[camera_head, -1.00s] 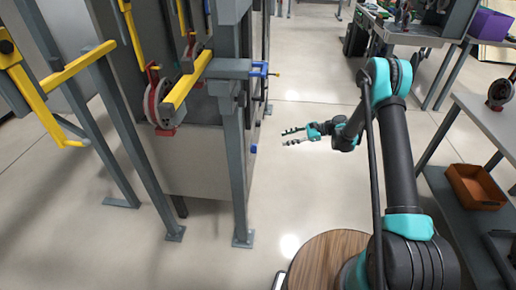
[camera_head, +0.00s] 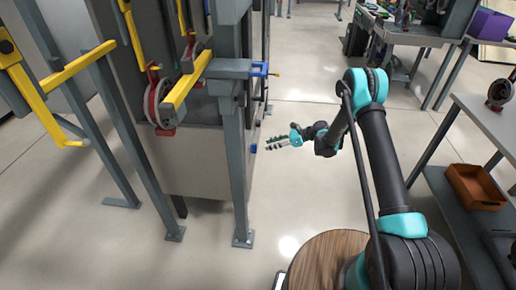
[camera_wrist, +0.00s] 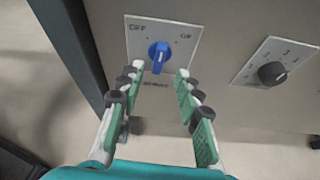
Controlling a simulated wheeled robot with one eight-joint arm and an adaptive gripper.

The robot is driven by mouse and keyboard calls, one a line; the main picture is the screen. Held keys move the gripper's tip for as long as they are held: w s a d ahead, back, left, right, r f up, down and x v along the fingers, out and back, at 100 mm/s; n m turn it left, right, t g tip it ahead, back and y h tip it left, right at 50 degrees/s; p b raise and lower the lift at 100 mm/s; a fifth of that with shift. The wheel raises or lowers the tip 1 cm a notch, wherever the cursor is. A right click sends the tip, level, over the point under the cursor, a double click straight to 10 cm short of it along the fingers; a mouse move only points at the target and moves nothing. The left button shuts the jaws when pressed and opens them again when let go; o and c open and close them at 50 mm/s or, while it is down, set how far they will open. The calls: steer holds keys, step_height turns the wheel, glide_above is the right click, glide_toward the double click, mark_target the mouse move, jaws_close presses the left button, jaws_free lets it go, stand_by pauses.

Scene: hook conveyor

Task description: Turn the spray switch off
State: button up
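The spray switch is a blue knob (camera_wrist: 159,55) on a white plate (camera_wrist: 184,33) marked OFF at the left and ON at the right. Its grip stands nearly upright in the wrist view; I cannot tell which mark it is set to. In the head view the blue knob (camera_head: 254,148) sticks out from the side of the grey cabinet. My gripper (camera_wrist: 156,76) is open and empty, with one green-padded finger on each side below the knob, apart from it. In the head view my gripper (camera_head: 271,145) is just right of the knob.
A second, black knob (camera_wrist: 272,73) sits on its own numbered plate to the right. A grey post (camera_head: 236,170) stands just left of the blue knob. A shelf with an orange bin (camera_head: 475,187) is at the right. The floor between is clear.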

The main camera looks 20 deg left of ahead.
mark_target(254, 149)
steer(key=x, duration=0.7)
steer(key=shift+c, duration=0.2)
jaws_close()
